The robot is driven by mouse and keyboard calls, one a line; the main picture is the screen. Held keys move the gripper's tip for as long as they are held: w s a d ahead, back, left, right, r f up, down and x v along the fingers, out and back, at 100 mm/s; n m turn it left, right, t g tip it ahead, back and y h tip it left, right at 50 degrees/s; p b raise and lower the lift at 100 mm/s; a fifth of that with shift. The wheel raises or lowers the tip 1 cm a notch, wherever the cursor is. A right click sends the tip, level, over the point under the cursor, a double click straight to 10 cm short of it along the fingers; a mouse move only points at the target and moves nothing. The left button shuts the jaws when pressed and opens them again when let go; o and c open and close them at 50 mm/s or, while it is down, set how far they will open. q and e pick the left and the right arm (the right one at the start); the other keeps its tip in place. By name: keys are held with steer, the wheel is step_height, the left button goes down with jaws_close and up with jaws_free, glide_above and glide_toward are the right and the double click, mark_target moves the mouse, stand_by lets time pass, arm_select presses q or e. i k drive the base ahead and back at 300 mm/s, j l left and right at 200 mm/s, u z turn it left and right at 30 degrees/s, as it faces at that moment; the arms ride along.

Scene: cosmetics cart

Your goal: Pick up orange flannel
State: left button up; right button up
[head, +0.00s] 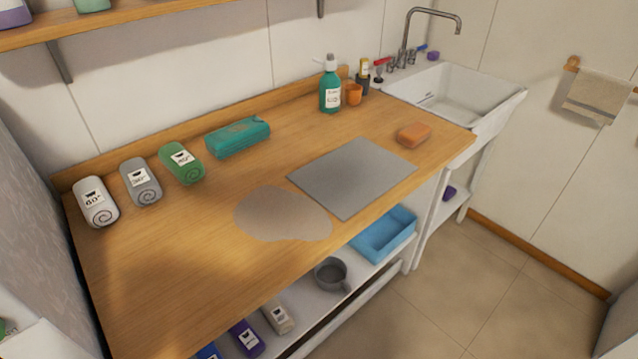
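A small orange block-shaped item (413,134), which looks like a folded flannel or a sponge, lies flat on the wooden counter (180,290). It is near the counter's right end, close to the sink and beyond the right corner of a grey mat (352,178). Nothing covers it. Neither of my grippers shows in the head view.
Rolled white (96,202), grey (141,183) and green (182,163) cloths with labels lie along the back left. The front left counter is clear.

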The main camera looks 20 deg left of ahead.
mark_target(417, 133)
steer(key=i+l+z, duration=0.15)
steer(key=i+l, duration=0.55)
steer(key=i, duration=0.15)
